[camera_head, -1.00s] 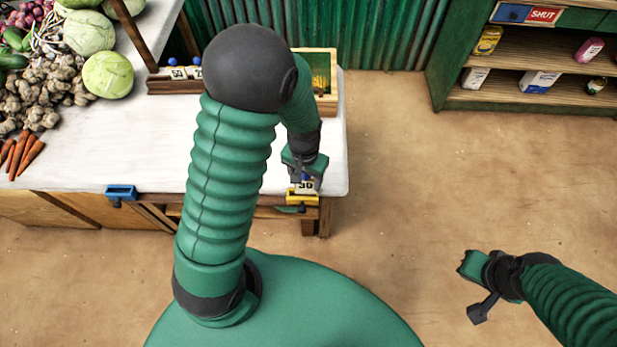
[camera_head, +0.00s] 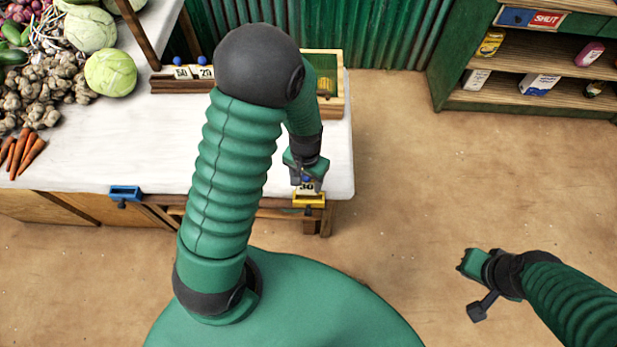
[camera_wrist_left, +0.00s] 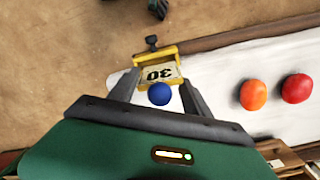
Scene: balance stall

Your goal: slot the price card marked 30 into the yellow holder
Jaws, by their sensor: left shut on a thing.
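The price card marked 30 (camera_head: 307,187) is in my left gripper (camera_head: 306,180), which is shut on it by its blue knob end. The card is at the yellow holder (camera_head: 309,201) on the table's front edge. In the left wrist view the card (camera_wrist_left: 160,73) shows within the outline of the yellow holder (camera_wrist_left: 172,51), with the blue knob (camera_wrist_left: 159,94) between the fingers. I cannot tell how deep the card sits. My right gripper (camera_head: 478,288) is away over the floor at the right; its jaw state is unclear.
A blue holder (camera_head: 124,193) is on the same table edge, farther left. A wooden rack (camera_head: 183,86) holds cards marked 50 and 20. Vegetables fill the table's left side. An orange fruit (camera_wrist_left: 253,95) and a red fruit (camera_wrist_left: 297,88) show in the wrist view. A green shelf (camera_head: 530,85) stands at right.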

